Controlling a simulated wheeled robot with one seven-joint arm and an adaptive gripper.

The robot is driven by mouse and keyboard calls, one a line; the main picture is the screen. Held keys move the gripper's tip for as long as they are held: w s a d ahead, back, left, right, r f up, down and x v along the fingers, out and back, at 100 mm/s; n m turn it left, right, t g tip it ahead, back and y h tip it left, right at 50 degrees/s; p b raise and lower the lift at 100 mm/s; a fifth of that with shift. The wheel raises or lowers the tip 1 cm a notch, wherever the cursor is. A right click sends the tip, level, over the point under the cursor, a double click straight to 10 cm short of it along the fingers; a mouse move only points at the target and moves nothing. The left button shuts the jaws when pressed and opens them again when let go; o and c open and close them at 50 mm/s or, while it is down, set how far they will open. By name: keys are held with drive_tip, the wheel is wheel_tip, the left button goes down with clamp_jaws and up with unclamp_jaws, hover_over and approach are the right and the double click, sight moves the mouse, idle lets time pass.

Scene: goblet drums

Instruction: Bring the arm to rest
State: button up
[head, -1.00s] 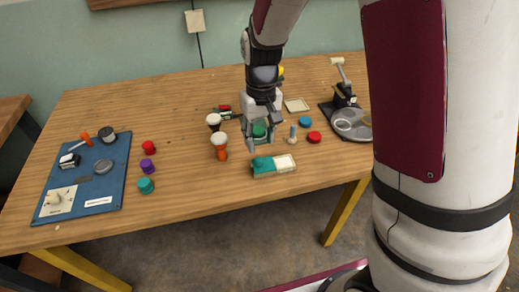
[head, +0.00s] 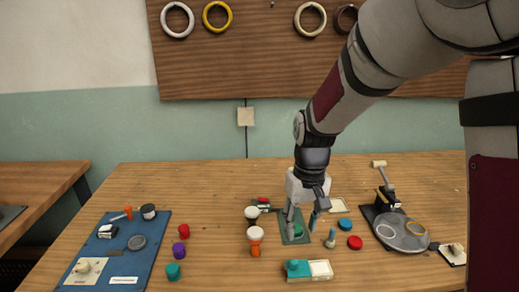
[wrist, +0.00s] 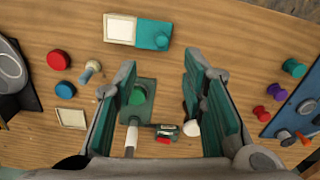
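My gripper (head: 302,220) hangs over the middle of the wooden table (head: 210,210), pointing down, with its fingers apart and nothing between them. In the wrist view its two green-padded fingers (wrist: 160,75) are spread wide. A dark green plate with a round green knob (wrist: 136,97) shows below, between the fingers and close to the left one. The green plate (head: 297,238) also shows in the head view, partly hidden by the fingers. I cannot tell the exact height of the fingertips above it.
White-topped pieces, one with an orange stem (head: 256,248), stand just left of the gripper. A teal-and-white block (head: 308,270) lies in front. A red knob (head: 355,242) and a dark stand (head: 402,232) are to the right. A blue board (head: 150,235) lies left. Rings hang on the wall panel (head: 260,60).

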drive_tip(key=s+d+r+t+p, duration=0.2)
drive_tip(key=s+d+r, duration=0.1)
drive_tip(key=s+r, duration=0.85)
drive_tip(key=s+d+r+m+t+p, duration=0.1)
drive_tip(key=s+r, duration=0.1)
drive_tip(key=s, duration=0.4)
drive_tip(key=s+d+r+t, duration=0.1)
drive_tip(key=s+d+r, duration=0.1)
drive_tip(key=s, duration=0.5)
drive_tip(key=shift+s+r+m+p, duration=0.3)
drive_tip(key=shift+r+m+p, duration=0.1)
drive_tip(key=shift+r, duration=0.35)
